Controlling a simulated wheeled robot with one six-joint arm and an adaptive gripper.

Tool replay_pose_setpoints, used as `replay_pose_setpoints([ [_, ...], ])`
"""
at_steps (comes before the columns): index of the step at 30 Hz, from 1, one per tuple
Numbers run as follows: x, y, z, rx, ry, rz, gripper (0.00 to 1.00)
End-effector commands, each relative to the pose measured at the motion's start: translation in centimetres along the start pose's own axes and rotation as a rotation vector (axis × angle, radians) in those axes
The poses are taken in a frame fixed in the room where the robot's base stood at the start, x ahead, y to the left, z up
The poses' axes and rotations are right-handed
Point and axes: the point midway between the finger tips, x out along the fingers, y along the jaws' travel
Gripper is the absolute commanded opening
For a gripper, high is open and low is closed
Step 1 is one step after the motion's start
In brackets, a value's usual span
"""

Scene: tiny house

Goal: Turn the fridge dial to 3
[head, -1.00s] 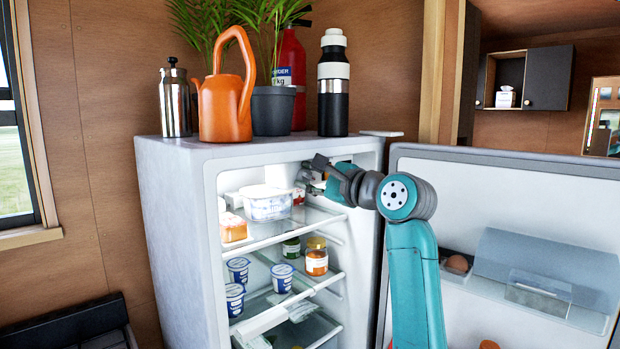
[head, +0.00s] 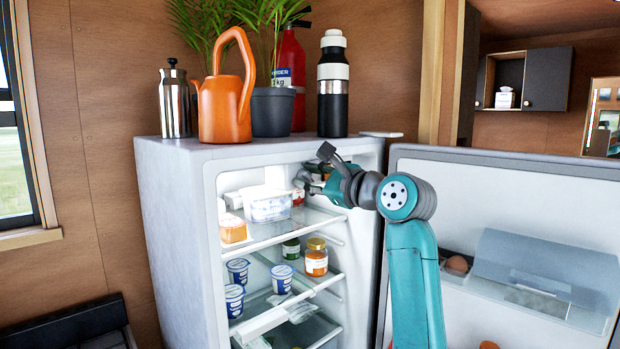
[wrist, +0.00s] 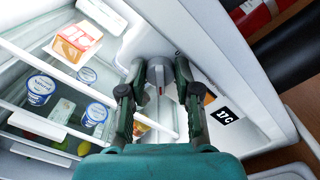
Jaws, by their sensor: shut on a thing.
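The open fridge (head: 178,215) stands in the middle of the head view. My gripper (head: 303,180) reaches into its upper right part from the right. In the wrist view, my gripper (wrist: 160,68) has its two fingers on either side of the grey dial (wrist: 160,92) and is shut on it. A thin red mark shows on the dial. A dark display (wrist: 225,115) beside it reads what looks like 11°C, rotated in the picture. The dial's numbers cannot be made out. In the head view the dial is hidden behind my gripper.
A clear tub (head: 268,206) and a small orange box (head: 232,230) stand on the top shelf, close to my gripper. Jars and yogurt cups sit below. The open fridge door (head: 520,195) is at the right. An orange watering can (head: 220,108) and bottles stand on top.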

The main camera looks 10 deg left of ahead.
Motion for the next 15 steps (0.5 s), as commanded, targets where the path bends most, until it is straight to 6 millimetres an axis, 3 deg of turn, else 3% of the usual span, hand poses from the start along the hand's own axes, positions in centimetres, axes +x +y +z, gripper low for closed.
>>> replay_pose_setpoints([
  [1,0.0,0.08,-0.22,0.001,0.004,0.002,0.35],
  [3,0.0,0.09,-0.21,0.001,0.003,0.002,0.52],
  [4,0.0,0.08,-0.2,0.001,0.003,0.002,0.56],
  [15,-0.36,0.01,-0.07,-0.001,0.001,0.0,0.56],
])
